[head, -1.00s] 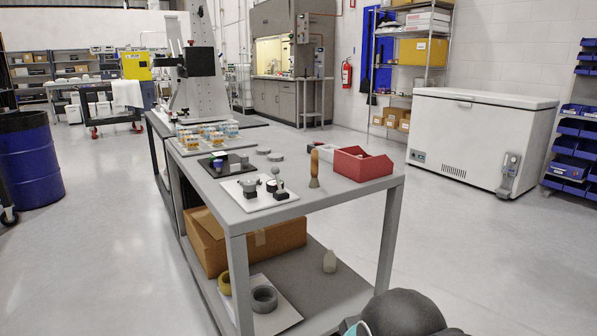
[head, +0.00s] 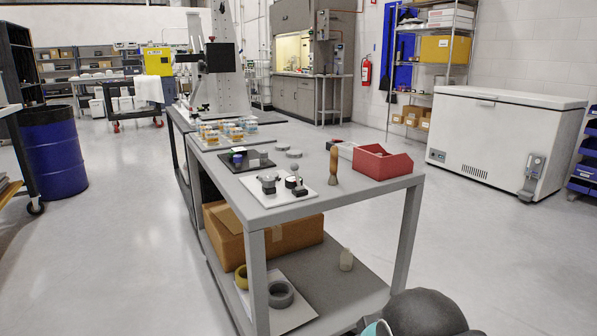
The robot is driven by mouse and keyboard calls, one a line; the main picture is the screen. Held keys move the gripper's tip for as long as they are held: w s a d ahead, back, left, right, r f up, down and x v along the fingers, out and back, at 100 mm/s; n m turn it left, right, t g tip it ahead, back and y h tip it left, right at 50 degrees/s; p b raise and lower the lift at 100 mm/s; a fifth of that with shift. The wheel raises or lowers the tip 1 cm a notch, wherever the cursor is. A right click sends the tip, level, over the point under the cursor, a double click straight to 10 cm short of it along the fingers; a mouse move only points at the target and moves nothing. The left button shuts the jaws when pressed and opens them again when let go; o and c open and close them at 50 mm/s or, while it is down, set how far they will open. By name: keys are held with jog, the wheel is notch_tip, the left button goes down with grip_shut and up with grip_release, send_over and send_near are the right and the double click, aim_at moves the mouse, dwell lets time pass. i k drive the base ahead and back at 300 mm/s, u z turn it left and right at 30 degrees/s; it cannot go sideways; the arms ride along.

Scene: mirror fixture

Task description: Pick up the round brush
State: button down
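A brush with a wooden handle (head: 333,160) stands upright on the grey table, near its front right part. It appears to be the round brush; its lower end is small in this view, so the bristle shape is hard to make out. It stands just left of a red bin (head: 381,164) and right of a white board with small dark parts. My gripper's fingers do not show. Only a dark rounded part of my arm shows at the bottom right, well in front of and below the brush.
The grey table (head: 283,209) has a lower shelf with a cardboard box (head: 287,235) and rolls of tape. The white board (head: 281,197), a black tray and small jars (head: 222,131) occupy the tabletop. A blue barrel (head: 52,155) stands left. The floor around the table looks clear.

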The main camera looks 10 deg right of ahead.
aim_at(334, 150)
jog(key=z, duration=1.4)
jog(key=i, duration=1.3)
jog(key=u, duration=2.55)
